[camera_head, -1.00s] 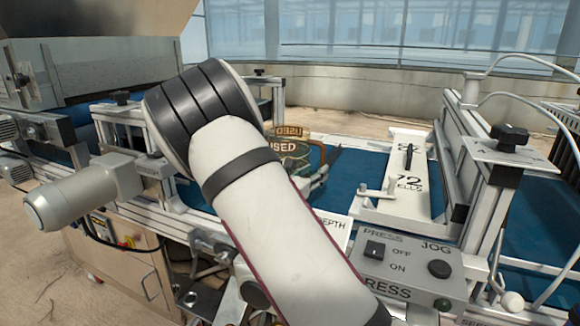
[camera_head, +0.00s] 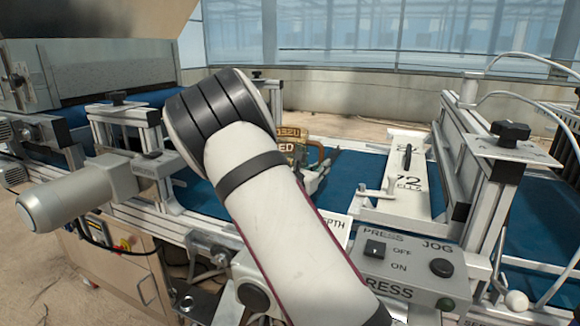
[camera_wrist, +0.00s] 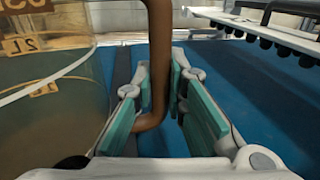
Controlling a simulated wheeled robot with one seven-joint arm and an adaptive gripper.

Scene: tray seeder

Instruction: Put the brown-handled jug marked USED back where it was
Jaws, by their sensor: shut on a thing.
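The jug (camera_head: 299,153) has a brown handle and a label whose visible letters end in "ED"; my arm covers much of it in the head view. In the wrist view the clear jug body (camera_wrist: 50,90) fills the left side, with tan labels, one reading "2L". Its brown handle (camera_wrist: 158,60) runs down between the teal-padded fingers of my gripper (camera_wrist: 163,95), which is shut on it. My gripper also shows partly in the head view (camera_head: 322,168), over the blue belt (camera_head: 345,185). I cannot tell whether the jug's base touches the belt.
A white plate marked 72 (camera_head: 410,165) with a black handle lies across the belt to the right. A control box (camera_head: 415,265) with a switch and knobs stands at the front. Metal frames (camera_head: 125,140) cross the belt at left and right. Blue belt between jug and plate is clear.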

